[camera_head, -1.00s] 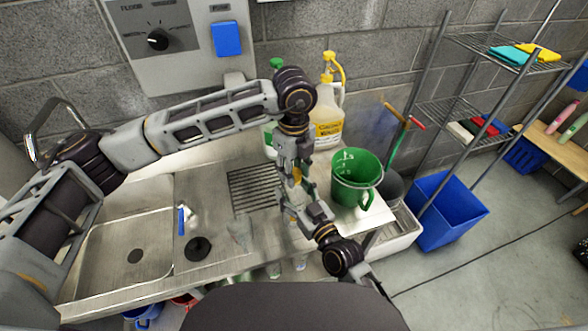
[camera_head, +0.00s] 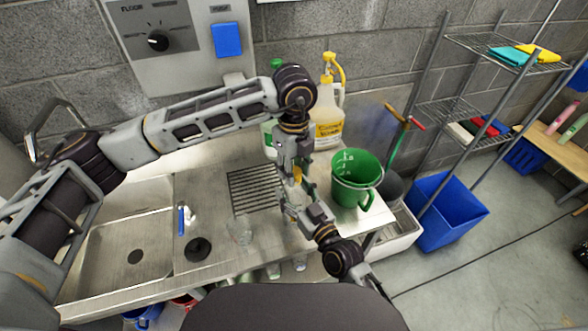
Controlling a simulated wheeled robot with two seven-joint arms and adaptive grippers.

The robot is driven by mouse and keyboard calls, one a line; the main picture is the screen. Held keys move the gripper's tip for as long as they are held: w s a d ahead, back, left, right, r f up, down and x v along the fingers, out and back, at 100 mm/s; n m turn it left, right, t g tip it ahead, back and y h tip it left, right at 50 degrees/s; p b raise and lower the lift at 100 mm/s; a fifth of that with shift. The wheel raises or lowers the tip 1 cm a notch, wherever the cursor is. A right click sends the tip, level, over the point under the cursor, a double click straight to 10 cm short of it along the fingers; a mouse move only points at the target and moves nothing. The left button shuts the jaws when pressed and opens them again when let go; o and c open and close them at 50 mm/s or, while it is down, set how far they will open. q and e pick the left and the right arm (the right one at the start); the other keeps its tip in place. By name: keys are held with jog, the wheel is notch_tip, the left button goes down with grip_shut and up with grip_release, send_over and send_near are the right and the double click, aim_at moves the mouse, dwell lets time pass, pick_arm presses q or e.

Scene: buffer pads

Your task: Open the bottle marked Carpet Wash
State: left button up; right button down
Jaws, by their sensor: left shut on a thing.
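My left gripper (camera_head: 296,177) points down at the front right of the drainboard and is shut on a small yellow-orange piece (camera_head: 297,174), which looks like a bottle's cap. My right gripper (camera_head: 296,205) comes up from the lower right and sits just below the left one. A pale, clear bottle seems to be between its fingers, but the fingers hide most of it and I cannot tell how firmly it is held. No label reading Carpet Wash is legible. I cannot see whether the cap and bottle are joined.
A jug with a yellow pump and label (camera_head: 328,118) stands at the wall, beside a partly hidden green-topped jug (camera_head: 269,135). A green pitcher (camera_head: 354,180) stands right of my grippers. A clear bottle (camera_head: 241,231) is on the counter left. The sink (camera_head: 130,235) is empty.

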aim_at(294, 171)
pick_arm(q)
jog(key=shift+r, duration=0.85)
dwell(0.3)
jog(key=shift+r, duration=1.95)
pick_arm(e)
jog(key=shift+c, duration=1.1)
grip_release()
jog(key=shift+s, duration=0.1)
jog(key=v, duration=1.1)
jog(key=shift+s+d, duration=0.25)
jog(key=shift+s, duration=0.1)
